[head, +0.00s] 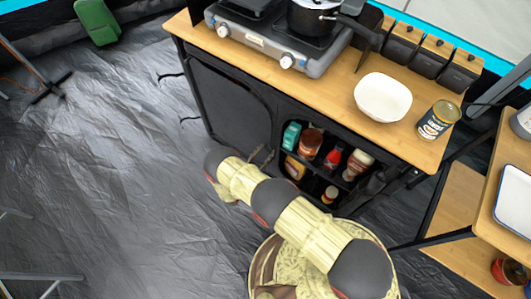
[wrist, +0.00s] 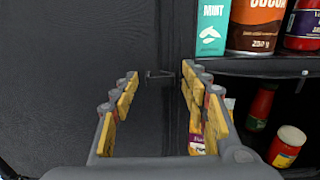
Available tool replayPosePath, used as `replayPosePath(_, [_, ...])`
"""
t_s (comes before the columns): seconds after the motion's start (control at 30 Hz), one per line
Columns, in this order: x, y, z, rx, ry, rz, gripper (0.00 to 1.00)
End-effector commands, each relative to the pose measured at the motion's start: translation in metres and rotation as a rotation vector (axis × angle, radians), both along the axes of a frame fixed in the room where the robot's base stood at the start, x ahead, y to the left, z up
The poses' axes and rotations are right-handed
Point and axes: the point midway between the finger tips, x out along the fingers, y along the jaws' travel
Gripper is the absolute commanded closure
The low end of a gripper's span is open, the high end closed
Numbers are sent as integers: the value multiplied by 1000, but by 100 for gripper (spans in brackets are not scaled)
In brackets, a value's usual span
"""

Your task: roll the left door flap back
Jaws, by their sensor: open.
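The left door flap (head: 230,105) is a dark fabric panel that hangs down over the left half of the kitchen stand's front. In the wrist view the flap (wrist: 80,45) fills the left side as a flat black surface. My gripper (wrist: 160,73) is open and faces the flap near its right edge, beside the open shelves. A small dark bar or toggle (wrist: 160,75) shows between the fingertips; I cannot tell whether it touches them. Nothing else is between the fingers. In the head view the gripper is mostly hidden by my arm.
The open right compartment holds a mint box (wrist: 211,28), a cocoa tub (wrist: 258,25) and several jars and bottles. The wooden top carries a stove (head: 270,45), a white bowl (head: 383,97) and a can (head: 438,120).

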Motion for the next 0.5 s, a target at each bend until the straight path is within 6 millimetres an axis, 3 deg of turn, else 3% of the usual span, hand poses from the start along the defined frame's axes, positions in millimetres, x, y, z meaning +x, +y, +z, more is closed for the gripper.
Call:
replayPosePath(0.3, [3,-2,1,0,0,0,55])
replayPosePath(0.5, [3,-2,1,0,0,0,66])
